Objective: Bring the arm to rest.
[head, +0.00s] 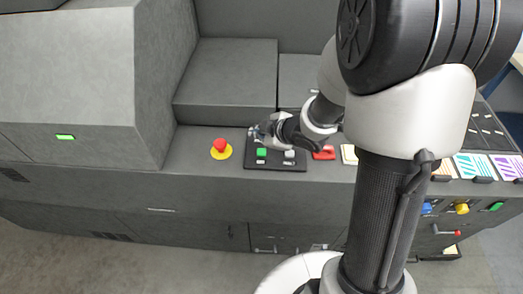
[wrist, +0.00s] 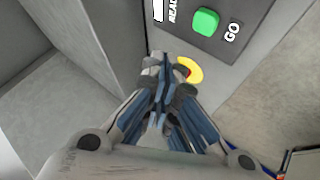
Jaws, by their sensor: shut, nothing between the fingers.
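My gripper (head: 259,133) is above the black button panel (head: 296,163) on the grey machine's ledge in the head view. In the wrist view my gripper (wrist: 165,62) is shut and empty, its fingertips together. Past the fingertips is the red and yellow emergency button (wrist: 190,70), partly hidden by the fingers. A green button (wrist: 205,21) labelled GO sits on the panel near the top of the wrist view. In the head view the green button (head: 262,152) is just below my gripper.
The red emergency button (head: 220,146) on its yellow base stands left of the panel. A red item (head: 324,154) lies right of the panel, partly behind my arm. Coloured striped cards (head: 471,165) and several knobs are farther right. A tall grey housing (head: 85,75) rises at left.

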